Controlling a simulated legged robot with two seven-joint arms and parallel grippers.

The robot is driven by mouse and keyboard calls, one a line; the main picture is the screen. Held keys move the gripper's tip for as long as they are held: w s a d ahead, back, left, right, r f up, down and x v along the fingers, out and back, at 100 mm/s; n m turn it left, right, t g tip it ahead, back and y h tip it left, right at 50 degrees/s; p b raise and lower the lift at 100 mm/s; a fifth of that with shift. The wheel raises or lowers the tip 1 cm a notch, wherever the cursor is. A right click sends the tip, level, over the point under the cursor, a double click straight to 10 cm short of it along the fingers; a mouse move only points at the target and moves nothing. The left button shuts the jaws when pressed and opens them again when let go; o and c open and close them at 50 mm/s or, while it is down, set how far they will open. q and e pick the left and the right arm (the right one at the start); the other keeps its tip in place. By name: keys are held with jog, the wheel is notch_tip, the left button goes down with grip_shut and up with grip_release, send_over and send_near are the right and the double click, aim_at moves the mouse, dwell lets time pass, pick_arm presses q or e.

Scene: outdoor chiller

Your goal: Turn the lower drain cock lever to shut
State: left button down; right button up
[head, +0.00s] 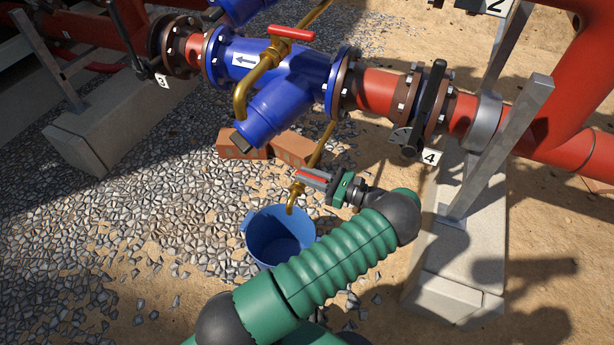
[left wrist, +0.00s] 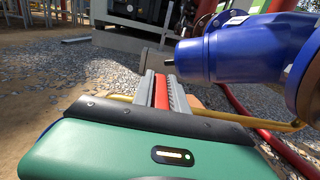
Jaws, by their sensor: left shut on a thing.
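The lower drain cock sits on a thin brass pipe (head: 322,146) below the blue strainer, its spout (head: 292,200) pointing down over a blue bucket. My left gripper (head: 314,178) is shut on this lever, with one grey jaw on each side. In the left wrist view the red lever (left wrist: 161,92) runs lengthwise between the two jaws. The jaws hide part of the cock body. I cannot see any water flow. My right gripper is not in view.
The blue strainer (head: 268,110) hangs just above, with a second red lever (head: 291,33) on the upper brass pipe. The blue bucket (head: 270,240) stands under the spout. Bricks (head: 292,149) lie behind. A black-handled valve (head: 428,105) and concrete block (head: 455,265) are at right.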

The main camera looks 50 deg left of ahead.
pick_arm(q)
jog(key=shift+w+g, duration=0.2)
jog(key=shift+g, duration=0.1)
jog(key=c, duration=1.3)
grip_release()
jog(key=p+v, duration=0.1)
jog(key=v, duration=1.6)
jog(key=shift+a+r, duration=0.1)
jog(key=shift+r, duration=0.1)
